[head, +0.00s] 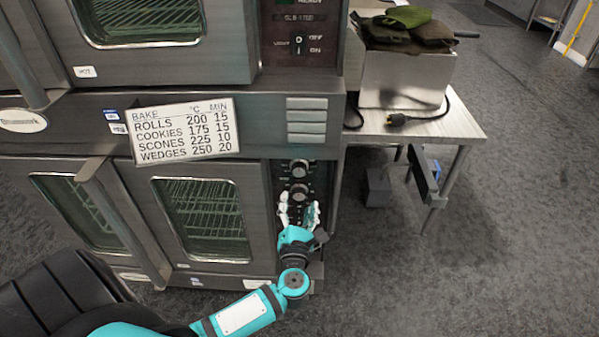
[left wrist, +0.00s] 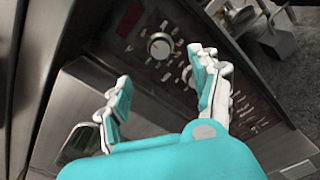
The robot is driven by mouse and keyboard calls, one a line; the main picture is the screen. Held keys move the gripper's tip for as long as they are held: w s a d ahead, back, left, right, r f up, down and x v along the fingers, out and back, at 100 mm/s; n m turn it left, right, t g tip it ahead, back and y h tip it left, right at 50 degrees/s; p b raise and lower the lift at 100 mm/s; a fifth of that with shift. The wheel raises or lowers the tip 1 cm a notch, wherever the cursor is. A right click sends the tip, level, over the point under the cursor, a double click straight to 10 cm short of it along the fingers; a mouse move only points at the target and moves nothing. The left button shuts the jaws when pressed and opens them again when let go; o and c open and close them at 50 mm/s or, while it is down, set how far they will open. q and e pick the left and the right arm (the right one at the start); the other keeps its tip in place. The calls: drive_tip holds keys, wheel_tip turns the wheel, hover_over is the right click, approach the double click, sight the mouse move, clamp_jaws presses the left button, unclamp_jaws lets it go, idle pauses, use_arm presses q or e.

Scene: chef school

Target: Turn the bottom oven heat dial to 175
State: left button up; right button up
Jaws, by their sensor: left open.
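The bottom oven's control panel (head: 322,178) is a dark strip right of its doors. Two round silver dials show on it in the head view, an upper dial (head: 299,168) and a lower dial (head: 299,191). My left gripper (head: 298,212) is just below the lower dial, open and empty, its fingers spread in front of the panel. In the left wrist view the fingers (left wrist: 160,68) stand apart; one dial (left wrist: 160,46) shows clearly and another (left wrist: 188,76) is partly hidden behind the right finger. The dial markings are too small to read. My right gripper is out of view.
A bake sign (head: 184,130) on the oven lists cookies at 175. The bottom oven's door handle (head: 122,220) sticks out left of my arm. A steel table (head: 455,125) with a bin of dark cloths stands to the right. The floor there is mostly clear.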

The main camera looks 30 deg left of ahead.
sight(300, 172)
use_arm(q)
drive_tip(key=x, duration=1.2)
drive_tip(key=shift+w, duration=0.25)
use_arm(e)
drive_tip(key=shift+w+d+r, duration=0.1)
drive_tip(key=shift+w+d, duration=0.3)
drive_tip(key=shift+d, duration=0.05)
use_arm(q)
drive_tip(key=c, duration=1.2)
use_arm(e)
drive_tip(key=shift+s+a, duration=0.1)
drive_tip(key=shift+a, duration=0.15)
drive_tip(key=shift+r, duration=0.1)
